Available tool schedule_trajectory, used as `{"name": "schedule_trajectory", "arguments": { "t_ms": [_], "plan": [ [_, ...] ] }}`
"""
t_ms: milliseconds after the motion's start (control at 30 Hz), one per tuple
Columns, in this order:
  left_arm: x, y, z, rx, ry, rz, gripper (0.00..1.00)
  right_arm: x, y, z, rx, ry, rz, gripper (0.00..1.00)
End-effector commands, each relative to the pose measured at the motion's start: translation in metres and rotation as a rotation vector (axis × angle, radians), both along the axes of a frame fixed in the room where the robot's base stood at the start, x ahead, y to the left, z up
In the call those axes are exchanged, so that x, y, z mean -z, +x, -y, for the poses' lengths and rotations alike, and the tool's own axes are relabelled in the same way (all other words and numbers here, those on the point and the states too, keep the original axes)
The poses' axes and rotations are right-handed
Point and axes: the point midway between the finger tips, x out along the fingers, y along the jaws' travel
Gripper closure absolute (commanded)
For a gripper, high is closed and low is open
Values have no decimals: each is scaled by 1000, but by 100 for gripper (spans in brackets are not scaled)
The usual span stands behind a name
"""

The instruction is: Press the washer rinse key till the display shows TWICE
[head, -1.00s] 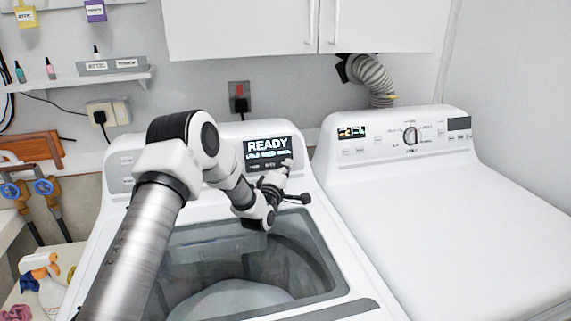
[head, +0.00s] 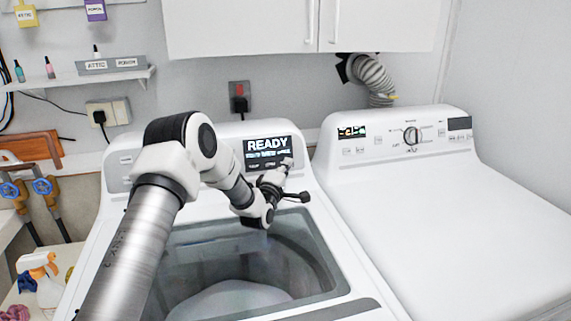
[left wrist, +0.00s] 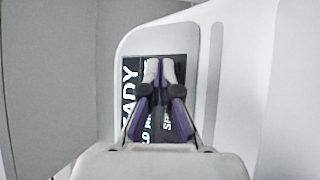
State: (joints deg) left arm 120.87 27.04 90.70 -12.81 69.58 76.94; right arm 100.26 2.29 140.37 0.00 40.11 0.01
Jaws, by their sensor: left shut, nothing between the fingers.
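The washer (head: 325,238) is the left white machine, with its glass lid over the drum. Its dark display (head: 268,150) reads READY in large letters, with smaller lines below that are hard to read. My left gripper (head: 287,163) is shut and empty, with its tips at the right part of the display panel. In the left wrist view the shut fingertips (left wrist: 159,72) lie over the display (left wrist: 132,72), whose text appears sideways and is partly covered. I cannot tell whether the tips touch the panel. The rinse key cannot be made out. My right gripper is not in view.
A white dryer (head: 450,215) with a knob stands close on the right. White cabinets (head: 300,28) hang above. A small shelf (head: 85,80) with bottles is at the upper left. A spray bottle (head: 42,278) stands at the lower left.

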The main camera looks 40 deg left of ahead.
Motion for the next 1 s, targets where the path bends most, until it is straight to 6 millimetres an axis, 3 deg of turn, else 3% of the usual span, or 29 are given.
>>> {"name": "schedule_trajectory", "arguments": {
  "t_ms": [1000],
  "plan": [
    [-1, -1, 1, 1, -1, 0, 100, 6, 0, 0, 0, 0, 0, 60]
  ]
}}
